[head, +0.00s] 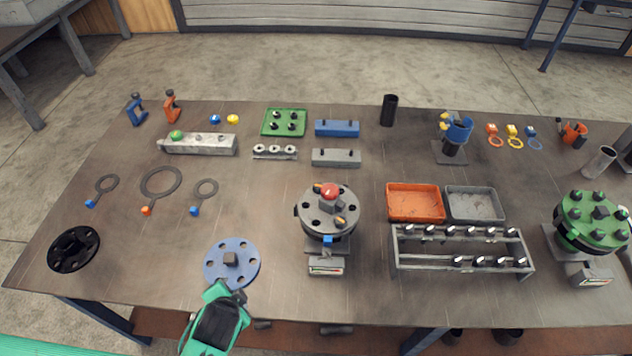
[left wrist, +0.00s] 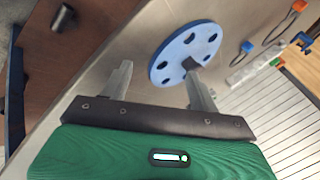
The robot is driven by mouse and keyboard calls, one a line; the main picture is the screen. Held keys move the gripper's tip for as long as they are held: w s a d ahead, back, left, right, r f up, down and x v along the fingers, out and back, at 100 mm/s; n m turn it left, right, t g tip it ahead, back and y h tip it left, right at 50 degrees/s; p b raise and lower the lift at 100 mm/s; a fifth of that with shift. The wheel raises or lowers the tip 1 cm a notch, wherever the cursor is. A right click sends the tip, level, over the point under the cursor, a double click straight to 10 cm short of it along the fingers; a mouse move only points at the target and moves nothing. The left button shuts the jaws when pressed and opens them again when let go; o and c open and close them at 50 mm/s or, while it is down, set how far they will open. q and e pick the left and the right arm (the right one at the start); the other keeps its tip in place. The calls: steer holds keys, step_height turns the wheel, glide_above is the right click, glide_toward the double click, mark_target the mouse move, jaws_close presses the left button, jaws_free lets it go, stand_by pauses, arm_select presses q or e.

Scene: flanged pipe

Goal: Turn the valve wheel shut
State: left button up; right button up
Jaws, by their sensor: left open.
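No part shows plainly as a valve wheel. A round grey flange (head: 316,212) with bolt holes and a red knob (head: 329,190) stands on a block at mid table; the knob may be the wheel, but I cannot tell. A blue flanged disc (head: 246,274) with holes and a square grey boss lies left of it, near the front edge. My left gripper (head: 239,294) is at the disc's near side. In the left wrist view its two fingers (left wrist: 160,88) are apart with nothing between them, and the blue disc (left wrist: 164,62) is beyond them. My right gripper is not in view.
A rack of bolts (head: 462,268), an orange tray (head: 415,216) and a grey tray (head: 490,218) stand right of the grey flange. A green flange (head: 570,238) stands far right. A black ring (head: 56,262) and several gaskets lie left. Bare tabletop surrounds the blue disc.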

arm_select(q)
steer(key=w+r+m+t, duration=0.1)
steer(key=m, duration=0.1)
steer(key=w+d+r+m+t, duration=0.1)
steer(key=w, duration=0.1)
steer(key=w+d+r+m+t, duration=0.1)
steer(key=m, duration=0.1)
steer(key=shift+w+d+r+m, duration=0.1)
steer(key=shift+w+d+m, duration=0.05)
steer(key=shift+w+m, duration=0.2)
steer(key=w+d+r+m+t, duration=0.3)
steer(key=w+d+r+m, duration=0.1)
steer(key=m, duration=0.3)
steer(key=m+t+h+p, duration=0.2)
steer(key=m+t+h, duration=0.3)
steer(key=m, duration=1.2)
glide_toward(332, 185)
steer(key=shift+g+h, duration=0.5)
steer(key=shift+h, duration=0.2)
steer(key=x, duration=0.3)
steer(key=p+x, duration=0.1)
steer(key=x, duration=0.2)
steer(key=a+x, duration=0.1)
steer(key=x, duration=0.2)
steer(key=shift+x, duration=0.9)
steer(key=shift+f, duration=0.1)
steer(key=c, duration=1)
